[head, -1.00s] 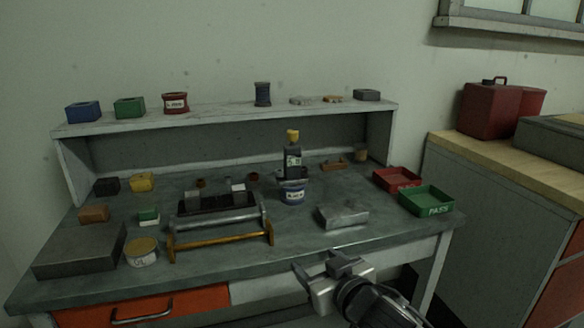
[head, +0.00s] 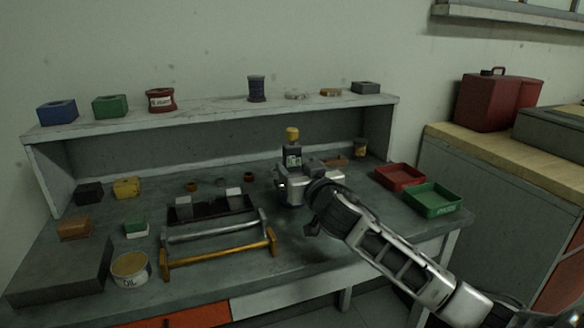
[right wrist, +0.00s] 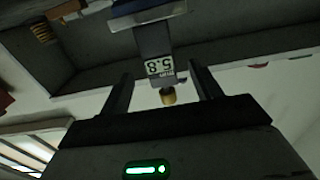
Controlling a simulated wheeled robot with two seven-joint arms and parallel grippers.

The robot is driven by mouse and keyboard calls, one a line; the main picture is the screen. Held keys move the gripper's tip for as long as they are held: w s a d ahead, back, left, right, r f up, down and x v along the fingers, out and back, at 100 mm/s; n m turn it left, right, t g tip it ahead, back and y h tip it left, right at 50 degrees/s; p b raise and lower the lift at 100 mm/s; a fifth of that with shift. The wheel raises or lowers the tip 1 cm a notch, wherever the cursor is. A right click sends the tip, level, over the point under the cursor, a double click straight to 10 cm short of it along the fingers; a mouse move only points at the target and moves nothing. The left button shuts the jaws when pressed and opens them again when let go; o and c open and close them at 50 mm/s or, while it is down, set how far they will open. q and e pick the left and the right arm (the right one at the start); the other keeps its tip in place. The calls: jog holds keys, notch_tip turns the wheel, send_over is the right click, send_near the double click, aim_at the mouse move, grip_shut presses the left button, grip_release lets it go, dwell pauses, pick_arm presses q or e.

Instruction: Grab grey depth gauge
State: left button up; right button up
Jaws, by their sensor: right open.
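The depth gauge (head: 292,155) is a dark grey upright body with a yellow top, standing toward the back of the workbench. In the right wrist view the gauge (right wrist: 155,50) appears upside down, with a "5.8" readout and the yellow knob below it. My right gripper (head: 296,186) is in front of the gauge and hides its lower part. In the right wrist view the open fingers (right wrist: 162,78) point toward the gauge, one on each side of it in the picture. I cannot tell whether they touch it. My left gripper is not in view.
A dark tray with grey blocks (head: 210,210) and a rack with a yellow-brown bar (head: 220,252) stand left of my arm. Red (head: 400,176) and green (head: 432,198) trays lie to the right. An oil tin (head: 130,268) is at front left. A shelf (head: 215,113) runs behind.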

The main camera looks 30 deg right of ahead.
aim_at(294, 162)
jog(key=x, duration=0.5)
jog(key=shift+w+f+p, duration=0.15)
jog(key=shift+f+p, duration=0.05)
jog(key=shift+p, duration=0.2)
jog(key=c, duration=1.2)
jog(key=shift+r, duration=0.1)
jog(key=shift+c, duration=0.6)
